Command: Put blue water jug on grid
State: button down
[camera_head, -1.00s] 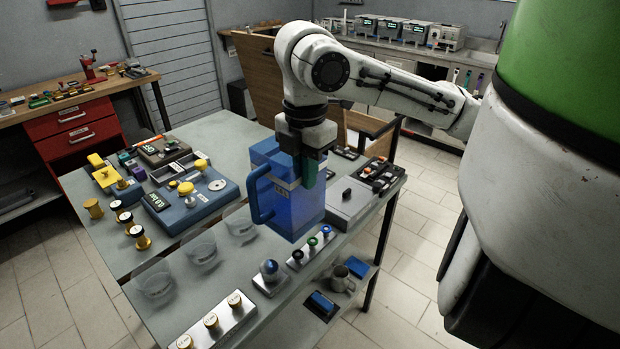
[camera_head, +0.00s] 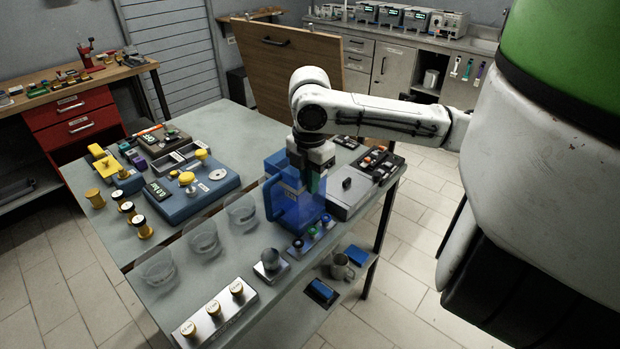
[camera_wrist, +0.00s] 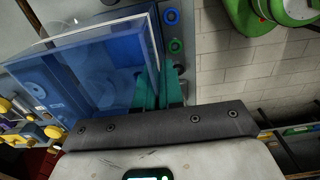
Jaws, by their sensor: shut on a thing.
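The blue water jug (camera_head: 297,208) is see-through and boxy, with a handle on its left side. My gripper (camera_head: 312,182) is shut on the jug's upper edge at the right side. In the wrist view the jug (camera_wrist: 88,68) fills the upper left, and the teal fingers of my gripper (camera_wrist: 160,90) lie close together at its wall. The jug is above the front right part of the table (camera_head: 190,262), over a row of knobs. I cannot tell whether its base touches anything. I cannot pick out the grid with certainty.
Clear beakers (camera_head: 203,238) stand left of the jug. A blue balance-like device (camera_head: 195,190) sits behind them. A grey box (camera_head: 350,192) is to the jug's right. A knob strip (camera_head: 312,238) lies below the jug, and a metal mug (camera_head: 341,267) stands on a lower shelf.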

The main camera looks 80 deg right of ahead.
jog(key=shift+f, duration=0.15)
jog(key=c, duration=1.3)
grip_release()
jog(key=shift+o, duration=0.2)
